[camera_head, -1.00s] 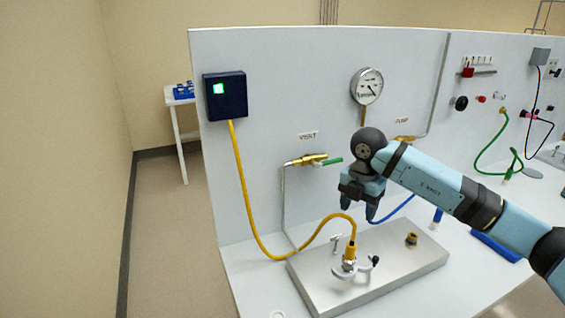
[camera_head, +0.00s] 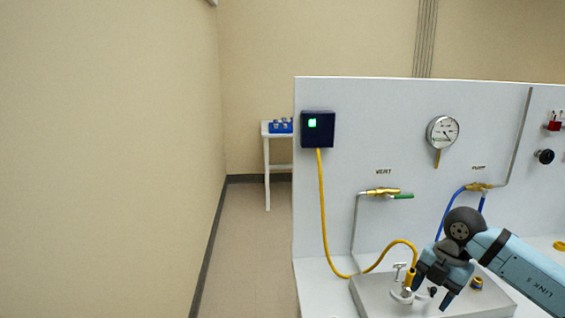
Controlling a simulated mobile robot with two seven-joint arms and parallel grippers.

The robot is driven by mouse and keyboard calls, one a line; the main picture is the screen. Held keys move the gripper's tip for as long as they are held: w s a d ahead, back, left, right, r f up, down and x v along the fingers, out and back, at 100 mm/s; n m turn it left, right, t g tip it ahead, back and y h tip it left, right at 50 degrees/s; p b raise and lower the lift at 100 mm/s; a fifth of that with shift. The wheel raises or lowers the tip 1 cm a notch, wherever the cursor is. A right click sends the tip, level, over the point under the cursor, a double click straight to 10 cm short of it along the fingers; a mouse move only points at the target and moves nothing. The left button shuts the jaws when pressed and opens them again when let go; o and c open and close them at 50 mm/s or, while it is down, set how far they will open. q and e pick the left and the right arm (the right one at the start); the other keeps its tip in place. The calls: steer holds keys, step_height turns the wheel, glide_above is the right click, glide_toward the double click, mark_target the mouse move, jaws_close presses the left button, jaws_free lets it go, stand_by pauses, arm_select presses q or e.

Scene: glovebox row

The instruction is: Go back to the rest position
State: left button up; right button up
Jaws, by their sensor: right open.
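My right gripper (camera_head: 433,293) comes in from the lower right of the head view, its fingers pointing down and open. It hangs in front of the metal base plate (camera_head: 372,296) and hides part of it. I see nothing between its fingers. A yellow cable (camera_head: 322,215) runs from a dark blue box (camera_head: 317,130) with a lit green square down to a fitting with a yellow end (camera_head: 409,279) on the plate, just left of the gripper. My left gripper is not in view.
A white panel (camera_head: 345,180) carries a round gauge (camera_head: 442,132), a brass vent valve (camera_head: 380,192) with a green lever, and a pump valve (camera_head: 480,186) with a blue hose (camera_head: 449,205). A white side table (camera_head: 267,160) with blue items stands behind left. Floor (camera_head: 250,250) left of the bench is clear.

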steer(key=s+a+m+t+y+p, duration=0.15)
steer(key=s+a+y, duration=0.25)
steer(key=a+y, duration=0.6)
steer(key=s+a+m+t+y+p, duration=0.1)
steer(key=s+a+t+y+p, duration=0.15)
steer(key=s+a+y, duration=0.6)
arm_select(q)
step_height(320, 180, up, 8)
steer(key=p, duration=0.3)
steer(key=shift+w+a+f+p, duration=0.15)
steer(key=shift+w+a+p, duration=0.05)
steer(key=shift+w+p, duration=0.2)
arm_select(e)
steer(key=s+d+f+m+t+h, duration=0.3)
steer(key=s+f+m+h, duration=0.3)
steer(key=f+m+h, duration=0.3)
steer(key=s+d+f+m+t+h, duration=0.3)
steer(key=s+f+m+h, duration=0.3)
steer(key=f+m, duration=0.5)
steer(key=f+t+h, duration=0.1)
steer(key=h, duration=0.1)
steer(key=shift+s+d+h, duration=0.15)
steer(key=shift+d+h, duration=0.05)
steer(key=shift+h, duration=0.15)
